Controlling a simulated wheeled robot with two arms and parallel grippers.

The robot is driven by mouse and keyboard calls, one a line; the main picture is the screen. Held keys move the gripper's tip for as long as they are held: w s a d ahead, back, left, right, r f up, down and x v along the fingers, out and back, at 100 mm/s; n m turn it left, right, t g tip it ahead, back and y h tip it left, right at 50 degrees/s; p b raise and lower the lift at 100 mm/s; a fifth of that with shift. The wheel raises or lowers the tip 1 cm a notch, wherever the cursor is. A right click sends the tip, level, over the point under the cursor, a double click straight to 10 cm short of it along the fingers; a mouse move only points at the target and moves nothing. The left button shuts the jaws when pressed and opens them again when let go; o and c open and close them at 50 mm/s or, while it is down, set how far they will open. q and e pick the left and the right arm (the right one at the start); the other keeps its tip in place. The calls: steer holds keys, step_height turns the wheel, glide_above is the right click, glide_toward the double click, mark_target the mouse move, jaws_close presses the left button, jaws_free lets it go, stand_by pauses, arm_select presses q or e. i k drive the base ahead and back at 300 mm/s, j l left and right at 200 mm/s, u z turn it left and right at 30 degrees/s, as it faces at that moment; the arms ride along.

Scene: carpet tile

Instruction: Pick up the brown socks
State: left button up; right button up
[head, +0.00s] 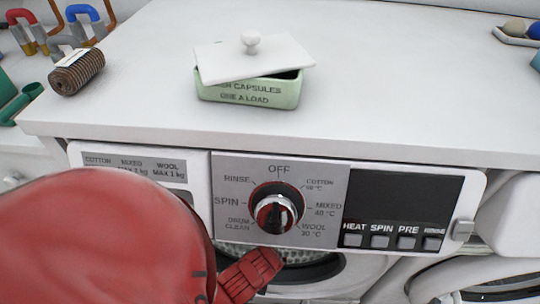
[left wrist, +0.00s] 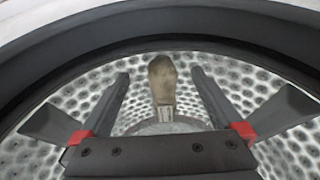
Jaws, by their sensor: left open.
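A brown, elongated cloth bundle (left wrist: 162,82), which looks like the brown socks, lies inside the perforated metal drum (left wrist: 225,75) in the left wrist view. It has a pale, striped lower end. My left gripper (left wrist: 160,73) is open inside the drum opening, with one finger on each side of the bundle in the picture. I see a gap on both sides and cannot tell how far beyond the fingertips it lies. In the head view my red left arm reaches down to the washing machine (head: 197,195), and its fingers are hidden. My right gripper is not in view.
The dark door rim (left wrist: 150,25) curves around the drum. On the white counter (head: 390,80) stand a green capsule box (head: 250,95) with a tilted white lid (head: 235,62) and a brown coil (head: 77,72). The control panel has a dial (head: 276,212).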

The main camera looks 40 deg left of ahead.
mark_target(73, 72)
steer(key=k+l, duration=0.8)
steer(key=k, duration=0.05)
